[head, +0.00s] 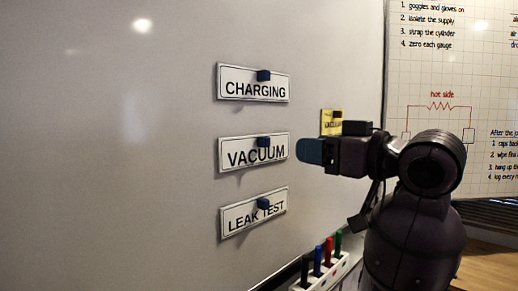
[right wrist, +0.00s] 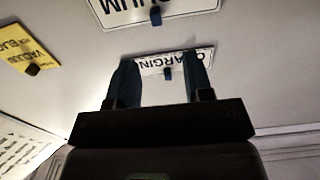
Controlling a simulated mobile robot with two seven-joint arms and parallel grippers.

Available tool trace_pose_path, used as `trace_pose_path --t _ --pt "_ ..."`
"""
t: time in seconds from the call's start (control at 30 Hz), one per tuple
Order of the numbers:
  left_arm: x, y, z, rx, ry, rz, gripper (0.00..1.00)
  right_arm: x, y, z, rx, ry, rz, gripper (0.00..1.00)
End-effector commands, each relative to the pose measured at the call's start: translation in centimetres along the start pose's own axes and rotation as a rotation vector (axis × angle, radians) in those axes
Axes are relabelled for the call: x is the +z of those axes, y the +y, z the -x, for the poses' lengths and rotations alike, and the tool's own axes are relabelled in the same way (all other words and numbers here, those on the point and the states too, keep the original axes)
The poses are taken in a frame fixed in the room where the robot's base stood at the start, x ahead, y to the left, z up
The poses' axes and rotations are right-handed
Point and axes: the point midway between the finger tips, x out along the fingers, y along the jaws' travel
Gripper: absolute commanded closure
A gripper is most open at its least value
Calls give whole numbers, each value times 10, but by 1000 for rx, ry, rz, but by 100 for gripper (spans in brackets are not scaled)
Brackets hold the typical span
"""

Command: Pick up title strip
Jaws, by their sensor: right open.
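Several white title strips are held on the whiteboard by dark blue magnets. The CHARGING strip (head: 240,88) is on top, the VACUUM strip (head: 240,153) in the middle, and the LEAK TEST strip (head: 240,220) at the bottom, slightly tilted. My right gripper (head: 309,151) is just right of the VACUUM strip, with no contact that I can make out. In the right wrist view, its fingers (right wrist: 160,68) are apart with nothing held. The upside-down CHARGING strip (right wrist: 150,65) shows between them, partly covered, and the VACUUM strip (right wrist: 185,10) is cut off at the top. My left gripper is not in view.
A yellow VACUUM note (head: 328,116) with a dark magnet is just behind my right gripper. A white tray (head: 340,272) with several colored markers is at the board's lower edge. A gridded chart (head: 440,80) hangs to the right. The whiteboard's left side is bare.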

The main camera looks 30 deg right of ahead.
Motion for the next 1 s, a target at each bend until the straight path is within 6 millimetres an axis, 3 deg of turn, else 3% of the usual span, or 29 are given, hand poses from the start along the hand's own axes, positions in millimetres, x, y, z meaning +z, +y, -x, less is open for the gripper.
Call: trace_pose_path --t 0.23,0.53,1.0 --pt "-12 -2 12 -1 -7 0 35 -3 -1 -28 -5 -1 -5 53" --pt "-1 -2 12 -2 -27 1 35 -1 0 -55 -2 2 -1 53" --pt "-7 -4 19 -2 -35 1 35 3 6 -104 -3 0 -2 53"
